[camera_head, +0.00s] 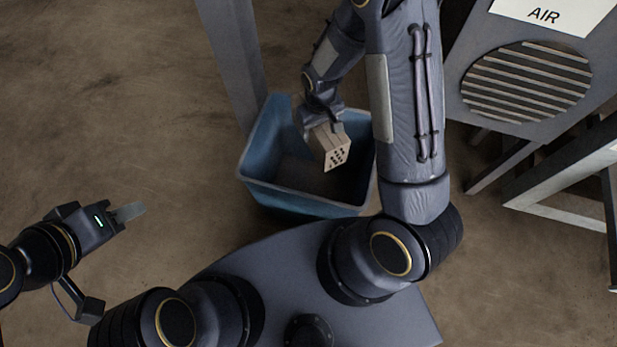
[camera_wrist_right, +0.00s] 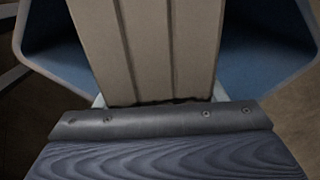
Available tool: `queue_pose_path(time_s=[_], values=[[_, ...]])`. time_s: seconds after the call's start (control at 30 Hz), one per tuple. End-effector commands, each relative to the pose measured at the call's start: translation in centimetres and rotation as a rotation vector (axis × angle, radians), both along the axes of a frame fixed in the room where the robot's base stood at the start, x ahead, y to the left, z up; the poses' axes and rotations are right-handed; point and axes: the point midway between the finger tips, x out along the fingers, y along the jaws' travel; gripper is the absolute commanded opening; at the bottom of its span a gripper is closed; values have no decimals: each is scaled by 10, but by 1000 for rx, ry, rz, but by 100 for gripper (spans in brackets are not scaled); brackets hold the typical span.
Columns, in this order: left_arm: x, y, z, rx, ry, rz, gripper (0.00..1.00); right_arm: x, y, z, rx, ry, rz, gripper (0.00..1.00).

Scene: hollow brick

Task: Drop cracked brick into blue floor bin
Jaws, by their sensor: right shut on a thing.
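A tan hollow brick (camera_head: 331,148) with a grid of dark holes in its end face is held in my right gripper (camera_head: 322,124), which is shut on it. The brick is tilted over the opening of the blue floor bin (camera_head: 258,178). In the right wrist view the brick (camera_wrist_right: 150,45) fills the middle, with the blue bin (camera_wrist_right: 262,62) below and around it. No crack can be made out on the faces that show. My left gripper (camera_head: 130,211) is empty, low at the left, over bare floor; its finger gap is not clear.
A grey post (camera_head: 235,60) stands right behind the bin's left side. A grey slatted air unit (camera_head: 525,80) and a metal frame (camera_head: 560,172) stand at the right. The floor at the left is clear.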

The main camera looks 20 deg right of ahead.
Motion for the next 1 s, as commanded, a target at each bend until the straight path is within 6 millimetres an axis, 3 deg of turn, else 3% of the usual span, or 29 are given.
queue_pose_path(time_s=[0.4, 0.83, 0.87, 1.0], values=[[0, 0, -36, 0, 0, 0, 36, 1, 0, -45, 0, -2, 0, 7], [0, 0, -40, 0, 0, 0, 36, 1, 0, -51, 0, -2, 0, 7], [0, 0, -40, 0, 0, 0, 36, 1, 0, -51, 0, -2, 0, 67], [0, 0, -40, 0, 0, 0, 36, 1, 0, -51, 0, -2, 0, 86]])
